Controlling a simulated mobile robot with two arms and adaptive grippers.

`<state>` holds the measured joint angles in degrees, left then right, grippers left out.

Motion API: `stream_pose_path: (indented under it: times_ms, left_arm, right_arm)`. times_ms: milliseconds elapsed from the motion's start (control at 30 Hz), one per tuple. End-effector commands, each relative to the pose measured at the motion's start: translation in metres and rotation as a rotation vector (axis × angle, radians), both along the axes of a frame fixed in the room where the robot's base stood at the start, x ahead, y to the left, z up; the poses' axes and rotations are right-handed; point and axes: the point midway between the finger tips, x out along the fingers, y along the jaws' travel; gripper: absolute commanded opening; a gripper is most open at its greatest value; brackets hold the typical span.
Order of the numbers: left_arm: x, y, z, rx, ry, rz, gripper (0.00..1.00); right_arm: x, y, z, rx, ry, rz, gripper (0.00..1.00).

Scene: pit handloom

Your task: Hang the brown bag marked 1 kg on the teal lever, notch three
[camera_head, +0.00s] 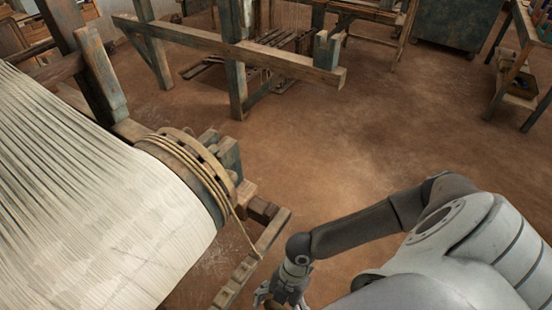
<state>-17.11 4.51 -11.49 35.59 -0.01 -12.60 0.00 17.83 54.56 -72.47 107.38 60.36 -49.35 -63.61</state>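My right gripper (281,294) is at the bottom edge of the head view, pointing down, just right of a notched wooden lever. No brown bag marked 1 kg can be made out. My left gripper is out of view.
The wide warp beam with pale threads (90,190) fills the left, with a rope-wound wooden drum (190,165) at its end. A timber frame (235,50) stands behind. A teal cabinet (455,22) and a side table (525,60) are at the back right. The middle floor is clear.

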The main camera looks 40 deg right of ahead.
Motion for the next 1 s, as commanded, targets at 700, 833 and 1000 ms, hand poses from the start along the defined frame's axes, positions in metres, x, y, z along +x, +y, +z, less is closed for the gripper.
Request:
stream_pose_path:
  times_ms: [700, 833, 1000]
  left_arm:
    - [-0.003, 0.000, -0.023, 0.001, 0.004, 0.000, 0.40]
    - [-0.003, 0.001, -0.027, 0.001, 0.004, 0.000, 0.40]
    - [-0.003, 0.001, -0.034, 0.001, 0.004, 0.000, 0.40]
  right_arm:
    - [0.043, 0.017, -0.004, 0.003, -0.004, 0.000, 0.17]
    - [0.052, 0.019, -0.005, 0.003, -0.006, -0.001, 0.17]
    - [0.062, 0.023, -0.006, 0.004, -0.004, 0.000, 0.17]
